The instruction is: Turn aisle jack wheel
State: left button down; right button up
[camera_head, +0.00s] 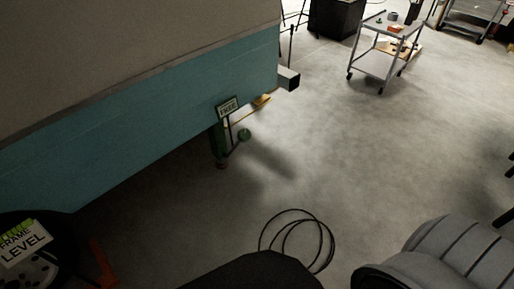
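A green jack (219,146) stands upright on the floor beneath the edge of the teal camper side (170,110).
A "FRAME LEVEL" sign (25,243) stands lower left by a dark wheel and an orange support (103,266). A black cable loop (298,238) lies on the floor. A grey cart (385,52) stands at back right. The concrete floor (370,150) right of the jack is clear.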

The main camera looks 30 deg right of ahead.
aim_at(243, 135)
jog(key=z, duration=0.55)
jog(key=i, duration=0.45)
jog(key=z, duration=0.7)
jog(key=i, duration=1.1)
jog(key=u, duration=0.7)
jog(key=i, duration=0.5)
jog(key=u, duration=0.4)
